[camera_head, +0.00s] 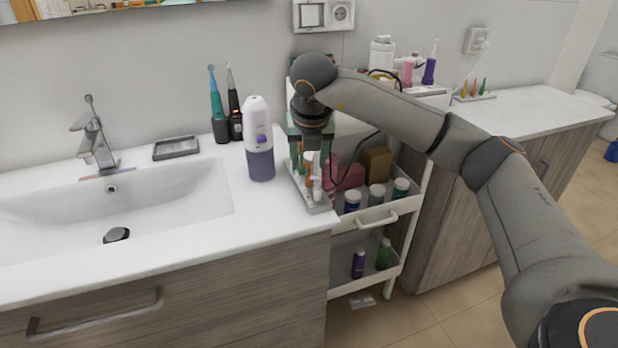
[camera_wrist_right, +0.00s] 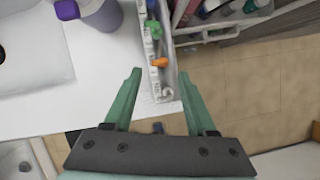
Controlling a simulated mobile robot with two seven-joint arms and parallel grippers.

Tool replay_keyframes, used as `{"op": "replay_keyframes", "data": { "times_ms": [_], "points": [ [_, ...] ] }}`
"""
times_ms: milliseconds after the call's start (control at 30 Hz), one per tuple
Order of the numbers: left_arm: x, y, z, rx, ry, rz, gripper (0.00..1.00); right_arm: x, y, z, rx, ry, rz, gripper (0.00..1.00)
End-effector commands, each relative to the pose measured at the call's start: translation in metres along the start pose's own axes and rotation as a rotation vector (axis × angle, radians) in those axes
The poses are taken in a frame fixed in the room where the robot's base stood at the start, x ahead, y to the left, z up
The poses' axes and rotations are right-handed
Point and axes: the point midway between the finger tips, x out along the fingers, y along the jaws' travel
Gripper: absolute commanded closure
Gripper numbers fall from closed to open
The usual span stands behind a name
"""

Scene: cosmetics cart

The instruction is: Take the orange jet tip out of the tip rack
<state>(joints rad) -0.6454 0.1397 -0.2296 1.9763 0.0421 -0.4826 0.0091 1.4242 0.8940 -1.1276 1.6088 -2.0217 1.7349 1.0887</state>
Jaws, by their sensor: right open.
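The tip rack (camera_head: 318,204), light grey and narrow, stands at the right edge of the white sink counter. It also shows in the right wrist view (camera_wrist_right: 168,92). The orange jet tip (camera_wrist_right: 160,62) stands in the rack, with a green tip (camera_wrist_right: 153,28) behind it and a white hooked tip (camera_wrist_right: 166,91) nearer the front end. In the head view the orange tip (camera_head: 309,170) is partly hidden by my right gripper (camera_head: 311,150). That gripper points down over the rack, its green fingers open on either side of the tip row, holding nothing. My left gripper is not in view.
A white and purple bottle (camera_head: 259,150) stands on the counter just left of the rack. A white cart (camera_head: 377,219) with jars and boxes stands right of the counter edge. Electric toothbrushes (camera_head: 219,120) and the sink (camera_head: 110,205) are farther left.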

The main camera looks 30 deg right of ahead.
Motion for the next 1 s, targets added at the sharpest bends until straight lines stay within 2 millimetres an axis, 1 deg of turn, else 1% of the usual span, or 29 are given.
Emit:
{"op": "replay_keyframes", "data": {
  "times_ms": [133, 300, 400, 500, 700, 1000],
  "points": [
    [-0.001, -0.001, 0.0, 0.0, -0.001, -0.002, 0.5, 0.013, -0.003, -0.001, 0.001, 0.002, -0.002, 0.43],
    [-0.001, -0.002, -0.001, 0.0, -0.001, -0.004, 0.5, 0.04, -0.005, -0.002, 0.001, 0.002, -0.001, 0.43],
    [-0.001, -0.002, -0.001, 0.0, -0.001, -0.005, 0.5, 0.05, -0.005, -0.002, 0.0, 0.001, 0.001, 0.43],
    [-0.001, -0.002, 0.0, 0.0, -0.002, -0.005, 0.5, 0.054, -0.005, -0.001, 0.0, 0.0, 0.001, 0.43],
    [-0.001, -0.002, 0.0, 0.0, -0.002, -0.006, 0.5, 0.054, -0.004, -0.001, -0.001, 0.0, 0.002, 0.44],
    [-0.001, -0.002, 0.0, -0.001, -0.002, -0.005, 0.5, 0.053, -0.004, -0.001, -0.001, 0.0, 0.002, 0.78]
  ]
}}
